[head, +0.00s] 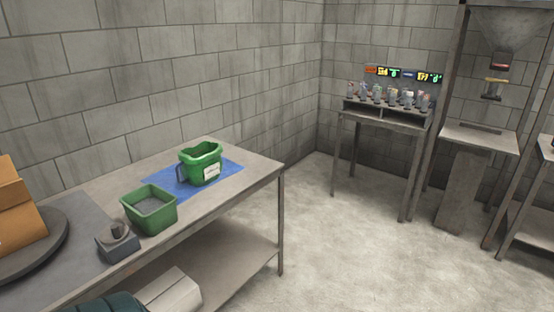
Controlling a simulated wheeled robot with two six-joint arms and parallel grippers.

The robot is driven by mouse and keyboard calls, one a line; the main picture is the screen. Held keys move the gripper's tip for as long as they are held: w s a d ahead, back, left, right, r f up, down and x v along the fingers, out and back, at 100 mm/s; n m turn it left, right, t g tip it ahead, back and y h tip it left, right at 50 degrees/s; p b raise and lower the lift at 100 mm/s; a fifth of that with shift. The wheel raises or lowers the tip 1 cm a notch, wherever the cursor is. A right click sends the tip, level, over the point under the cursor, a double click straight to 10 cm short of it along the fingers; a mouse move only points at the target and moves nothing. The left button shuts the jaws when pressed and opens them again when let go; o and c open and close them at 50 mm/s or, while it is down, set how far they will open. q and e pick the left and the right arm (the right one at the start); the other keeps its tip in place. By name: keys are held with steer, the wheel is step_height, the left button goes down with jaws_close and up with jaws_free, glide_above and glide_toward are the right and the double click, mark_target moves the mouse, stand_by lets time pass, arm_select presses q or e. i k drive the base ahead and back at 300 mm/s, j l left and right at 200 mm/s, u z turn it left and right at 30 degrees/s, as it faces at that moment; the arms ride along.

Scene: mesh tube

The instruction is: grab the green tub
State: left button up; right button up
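A green tub (150,209) with a square open top stands on the table at the left and holds something grey. Just behind and to its right, a second green container (200,163) with an uneven rim and a pale label stands on a blue mat (228,172). Neither of my grippers shows in the head view.
A small grey device (117,242) sits in front of the tub on the table (247,178). A cardboard box (18,210) is on a dark round plate (45,238) at far left. A small stand (385,118) with several items is at the back wall. The floor right of the table is clear.

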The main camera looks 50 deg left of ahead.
mark_target(151, 208)
steer(key=u, duration=2.35)
